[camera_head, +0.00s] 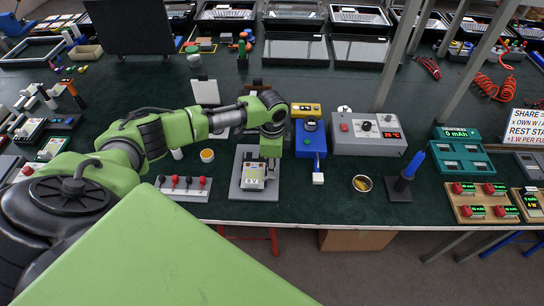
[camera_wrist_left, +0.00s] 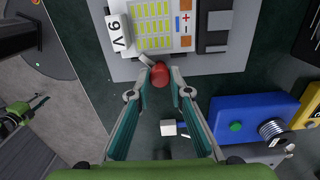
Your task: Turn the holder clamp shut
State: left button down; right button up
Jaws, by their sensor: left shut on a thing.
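The holder is a grey base plate (camera_head: 238,190) near the table's front edge, and it carries a board marked "9 V" with yellow-green cells. In the left wrist view the plate (camera_wrist_left: 125,70) and the board (camera_wrist_left: 152,27) fill the top. A round red knob (camera_wrist_left: 160,76), apparently the end of the clamp's lever, is at the board's edge. My left gripper (camera_wrist_left: 160,72) is shut on the red knob, one fingertip on each side. In the head view my left gripper (camera_head: 269,150) comes down over the holder's back part, and the knob is hidden there. My right gripper is not in view.
A blue device (camera_head: 311,145) with a white block (camera_head: 318,178) stands close to the right of the holder. A strip with red and dark levers (camera_head: 184,188) lies to the left. A grey box with a red display (camera_head: 366,134) and a cup (camera_head: 361,183) are further right.

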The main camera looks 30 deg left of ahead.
pick_arm(q)
jog(key=m+p, duration=0.1)
jog(key=m, duration=0.3)
jog(key=shift+r+m, duration=0.1)
jog(key=shift+m, duration=0.2)
jog(key=shift+m+p, duration=0.35)
jog(key=shift+m, duration=1.65)
jog(key=c, duration=1.9)
grip_release()
jog(key=shift+d, duration=0.1)
notch_tip(320, 180, up, 12)
jog(key=shift+f, duration=0.1)
